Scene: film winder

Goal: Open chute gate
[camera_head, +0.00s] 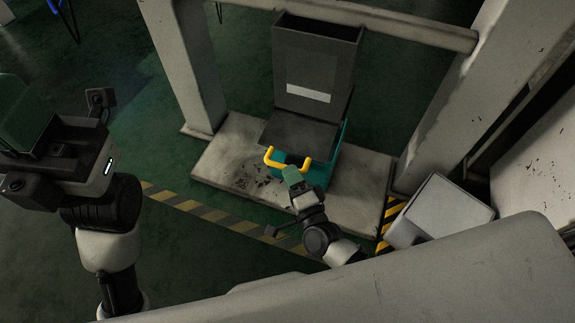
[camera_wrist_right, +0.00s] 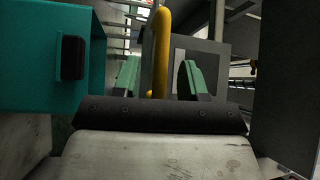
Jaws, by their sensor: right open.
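The chute (camera_head: 316,60) is a tall dark grey box with a pale label, standing on a concrete slab. At its lower front are a dark grey plate (camera_head: 300,131), a teal housing (camera_head: 326,172) and a yellow U-shaped handle (camera_head: 271,157). My right gripper (camera_head: 292,177) is at the handle. In the right wrist view the yellow bar (camera_wrist_right: 161,50) stands upright between the two green fingers of the right gripper (camera_wrist_right: 158,78), which are open around it. Contact cannot be told. My left gripper (camera_head: 28,112) is at the far left, away from the chute; its jaw gap is unclear.
A pale frame with thick posts (camera_head: 184,70) and a crossbar surrounds the chute. The concrete slab (camera_head: 222,160) has a yellow-black stripe (camera_head: 215,218) in front. A light grey box (camera_head: 440,208) stands at right. Green floor is clear at left.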

